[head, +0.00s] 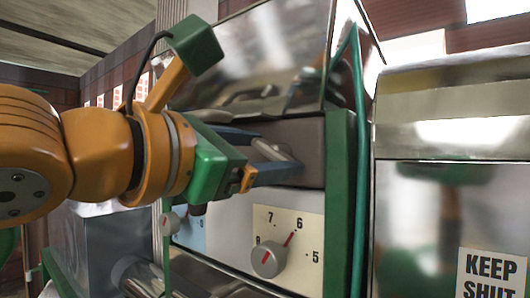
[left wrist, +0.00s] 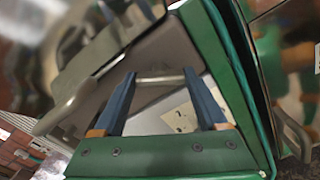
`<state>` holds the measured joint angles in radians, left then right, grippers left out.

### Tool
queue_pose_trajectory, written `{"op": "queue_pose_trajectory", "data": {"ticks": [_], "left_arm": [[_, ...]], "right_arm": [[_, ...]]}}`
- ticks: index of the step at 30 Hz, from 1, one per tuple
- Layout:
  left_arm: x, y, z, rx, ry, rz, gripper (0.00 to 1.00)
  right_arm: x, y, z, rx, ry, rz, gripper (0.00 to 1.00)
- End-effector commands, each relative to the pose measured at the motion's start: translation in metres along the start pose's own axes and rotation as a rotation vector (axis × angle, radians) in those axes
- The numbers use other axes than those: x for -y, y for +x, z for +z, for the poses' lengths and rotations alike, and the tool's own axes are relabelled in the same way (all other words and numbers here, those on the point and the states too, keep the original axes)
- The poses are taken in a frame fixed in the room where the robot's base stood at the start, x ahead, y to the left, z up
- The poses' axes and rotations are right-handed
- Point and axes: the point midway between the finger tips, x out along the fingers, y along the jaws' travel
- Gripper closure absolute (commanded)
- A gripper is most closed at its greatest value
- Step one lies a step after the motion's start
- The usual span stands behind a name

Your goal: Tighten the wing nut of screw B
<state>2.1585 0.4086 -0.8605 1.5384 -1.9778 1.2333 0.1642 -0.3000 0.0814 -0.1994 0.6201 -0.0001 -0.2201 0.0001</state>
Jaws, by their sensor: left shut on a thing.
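My left gripper (head: 285,170) reaches in from the left to the dark grey-brown panel (head: 308,135) of the machine. In the left wrist view, its two blue fingers (left wrist: 160,75) stand apart with a small light metal piece (left wrist: 159,80) spanning between their tips. The fingers are shut on this piece, which seems to be the wing nut. In the head view a light metal part (head: 287,155) shows at the fingertips, partly hidden by them. I cannot read a letter for the screw. My right gripper is not in view.
Below the gripper is a white panel with a dial (head: 269,261), its red pointer near 6. A small knob (head: 169,223) sits to its left. A green upright post (head: 340,200) stands just right of the gripper. A metal cabinet (head: 430,200) with a KEEP SHUT sign (head: 490,277) is further right.

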Motion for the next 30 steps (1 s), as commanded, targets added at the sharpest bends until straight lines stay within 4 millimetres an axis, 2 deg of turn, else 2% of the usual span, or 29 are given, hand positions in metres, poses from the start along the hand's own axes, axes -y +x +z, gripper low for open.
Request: {"op": "queue_pose_trajectory", "data": {"ticks": [21,30], "left_arm": [[-0.001,0.000,0.001,0.002,0.672,0.001,0.81],[0.000,0.000,0.001,0.001,0.895,0.000,0.81]], "right_arm": [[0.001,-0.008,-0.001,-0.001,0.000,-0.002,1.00],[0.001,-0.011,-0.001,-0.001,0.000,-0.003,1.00]]}}
